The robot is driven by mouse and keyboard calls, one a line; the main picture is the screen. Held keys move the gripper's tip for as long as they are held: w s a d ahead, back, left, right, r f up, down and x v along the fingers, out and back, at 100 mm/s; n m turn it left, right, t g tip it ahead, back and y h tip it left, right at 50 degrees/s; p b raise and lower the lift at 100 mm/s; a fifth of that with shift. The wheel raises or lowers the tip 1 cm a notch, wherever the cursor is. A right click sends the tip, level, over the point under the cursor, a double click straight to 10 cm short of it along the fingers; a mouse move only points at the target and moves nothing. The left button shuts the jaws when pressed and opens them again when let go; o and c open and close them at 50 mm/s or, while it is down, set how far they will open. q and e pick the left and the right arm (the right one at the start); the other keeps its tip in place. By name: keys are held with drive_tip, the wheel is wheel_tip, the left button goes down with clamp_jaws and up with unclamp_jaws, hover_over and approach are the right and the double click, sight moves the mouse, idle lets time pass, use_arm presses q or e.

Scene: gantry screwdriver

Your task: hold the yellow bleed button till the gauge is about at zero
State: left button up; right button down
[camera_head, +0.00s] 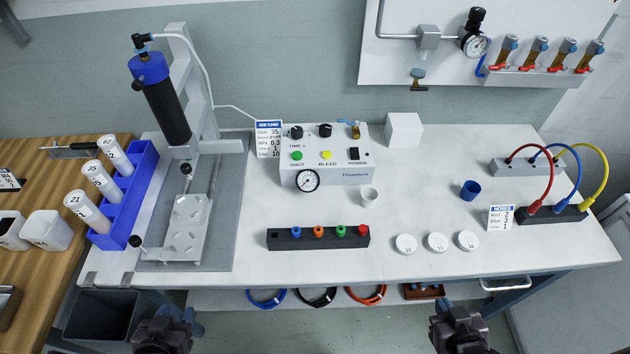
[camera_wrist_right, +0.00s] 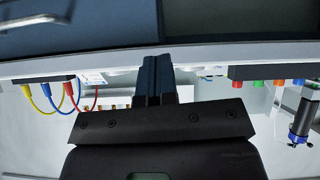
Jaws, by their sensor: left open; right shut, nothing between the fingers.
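The white controller box (camera_head: 338,160) stands at the middle of the bench. The yellow bleed button (camera_head: 326,155) is on its top face, right of a green button (camera_head: 296,155). A round gauge (camera_head: 307,180) sits on its front; its needle is too small to read. My left gripper (camera_head: 190,322) is low at the left, in front of the bench edge, open and away from the box. My right gripper (camera_head: 443,306) is low at the right, in front of the bench edge. In the right wrist view its fingers (camera_wrist_right: 154,80) are together and empty.
A dispensing stand with a black syringe barrel (camera_head: 168,112) rises left of the box. A black rack with coloured tips (camera_head: 318,238), a small white cup (camera_head: 369,196) and white lids (camera_head: 437,242) lie in front. A wall panel (camera_head: 480,50) carries another gauge and valves.

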drive_tip(key=shift+w+d+r, duration=0.1)
drive_tip(key=shift+w+r, duration=0.15)
drive_tip(key=shift+s+f, duration=0.15)
drive_tip(key=shift+f, duration=0.15)
idle(0.4)
drive_tip(key=shift+r, duration=0.2)
idle(0.3)
idle(0.5)
